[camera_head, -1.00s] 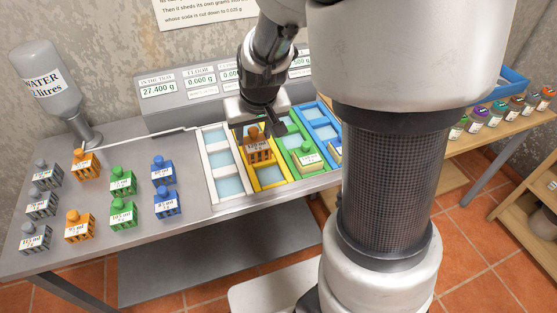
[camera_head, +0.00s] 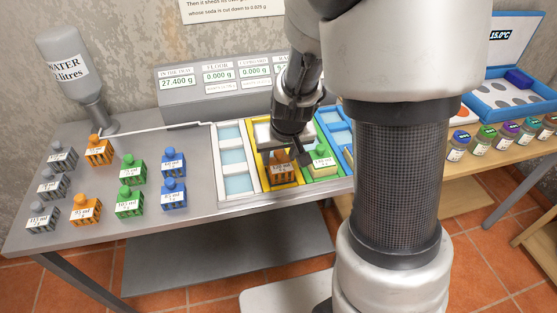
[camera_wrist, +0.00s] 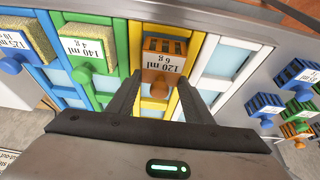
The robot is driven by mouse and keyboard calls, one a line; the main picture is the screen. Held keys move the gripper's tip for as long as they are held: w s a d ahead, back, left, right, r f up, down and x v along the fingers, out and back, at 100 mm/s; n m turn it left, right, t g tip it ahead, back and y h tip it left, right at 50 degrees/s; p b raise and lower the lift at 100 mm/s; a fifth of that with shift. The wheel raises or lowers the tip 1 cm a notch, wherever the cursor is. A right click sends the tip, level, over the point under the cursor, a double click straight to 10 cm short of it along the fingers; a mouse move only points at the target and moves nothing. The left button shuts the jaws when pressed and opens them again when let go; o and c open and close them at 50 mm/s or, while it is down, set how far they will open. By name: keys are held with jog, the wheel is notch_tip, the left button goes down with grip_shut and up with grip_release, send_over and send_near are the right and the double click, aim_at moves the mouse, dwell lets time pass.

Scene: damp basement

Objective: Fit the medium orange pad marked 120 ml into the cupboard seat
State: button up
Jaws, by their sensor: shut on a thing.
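The orange pad (camera_head: 280,172) has a knob and a white label, read as 120 ml, 6 g in the wrist view (camera_wrist: 165,62). My gripper (camera_head: 297,157) is shut on its knob, between the two dark fingers in the wrist view (camera_wrist: 157,90). The pad is at the front compartment of the yellow frame (camera_head: 256,172), level with the green frame's pad. Whether it is fully down or slightly above the bottom, I cannot tell. No cupboard mark is readable on the frame itself. My gripper hides the yellow frame's middle in the head view.
Right of it is a green frame with a green-knobbed pad (camera_head: 320,163) marked 140 ml, then a blue frame (camera_head: 334,121). The white frame (camera_head: 236,158) at left shows empty compartments. Grey, orange, green and blue pads stand at left, near the water bottle (camera_head: 78,70).

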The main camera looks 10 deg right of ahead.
jog(key=shift+f, duration=0.8)
jog(key=shift+f, duration=0.15)
jog(key=o, duration=1)
jog(key=shift+o, duration=0.2)
